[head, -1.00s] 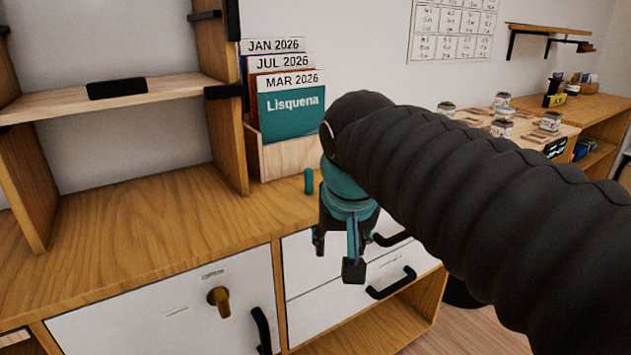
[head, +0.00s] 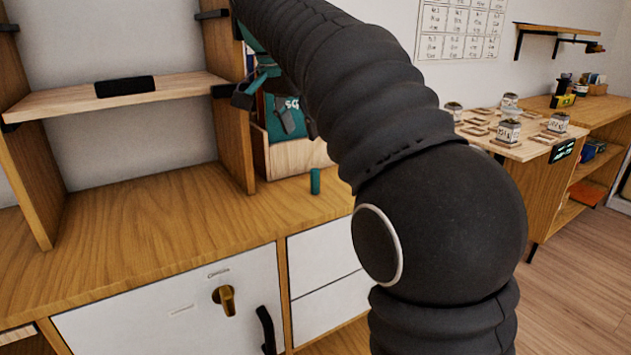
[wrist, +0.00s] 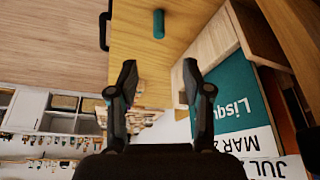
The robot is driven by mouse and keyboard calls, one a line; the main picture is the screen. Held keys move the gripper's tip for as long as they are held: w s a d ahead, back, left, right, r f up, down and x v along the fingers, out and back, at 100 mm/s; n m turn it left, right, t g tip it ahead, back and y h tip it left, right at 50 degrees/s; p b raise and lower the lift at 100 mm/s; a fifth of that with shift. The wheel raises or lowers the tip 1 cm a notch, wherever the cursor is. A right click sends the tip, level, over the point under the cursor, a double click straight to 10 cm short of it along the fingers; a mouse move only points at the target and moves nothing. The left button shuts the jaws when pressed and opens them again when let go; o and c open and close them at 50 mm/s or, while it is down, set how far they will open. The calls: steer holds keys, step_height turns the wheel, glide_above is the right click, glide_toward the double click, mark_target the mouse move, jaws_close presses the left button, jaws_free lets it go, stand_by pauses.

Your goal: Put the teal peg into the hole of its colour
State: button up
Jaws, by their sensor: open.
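The teal peg (head: 315,181) stands upright on the wooden counter, just in front of the file box's right corner. It also shows in the wrist view (wrist: 158,24), at the top, beyond the fingertips. My gripper (head: 276,112) is raised in front of the folders, up and to the left of the peg, partly covered by my arm. In the wrist view my gripper (wrist: 159,76) has its two fingers spread with nothing between them. I see no teal hole in either view.
The wooden file box (head: 292,158) with dated folders stands behind the peg, close to it. An open shelf unit (head: 228,135) rises at left. The counter (head: 150,225) in front is bare. A table (head: 520,150) with jars stands at right.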

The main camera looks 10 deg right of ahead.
mark_target(314, 169)
steer(key=b+x, duration=0.1)
steer(key=x, duration=1.1)
steer(key=shift+s+f, duration=0.1)
steer(key=shift+f, duration=0.05)
steer(key=shift+c, duration=0.2)
jaws_close()
